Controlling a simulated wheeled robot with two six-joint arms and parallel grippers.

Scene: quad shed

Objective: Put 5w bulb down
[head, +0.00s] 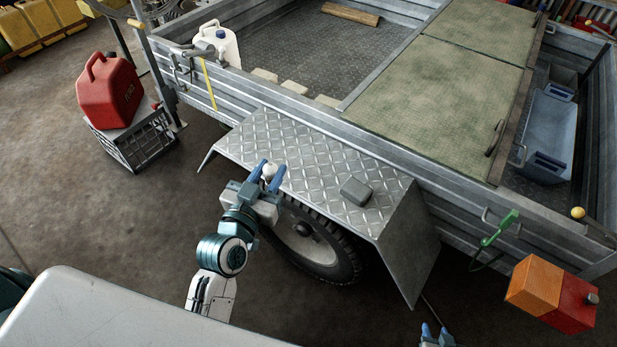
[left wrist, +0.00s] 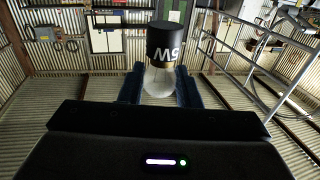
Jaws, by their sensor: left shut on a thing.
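The 5W bulb (left wrist: 160,60) has a black cap marked 5W and a clear glass end. My left gripper (head: 268,174) is shut on the bulb's glass, with a blue finger on each side. In the head view the bulb (head: 269,170) is a small pale shape between the fingertips, over the near-left edge of the trailer's diamond-plate mudguard (head: 300,165). I cannot tell how far above the plate it is. My right gripper (head: 436,333) shows only its blue fingertips at the bottom edge; they are apart with nothing visible between them.
A small grey box (head: 356,191) sits on the mudguard's right part; the plate's middle is clear. A tyre (head: 345,262) is below. A red fuel can (head: 108,92) stands on a crate (head: 135,140) at left. An orange-red lamp block (head: 552,292) is at right.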

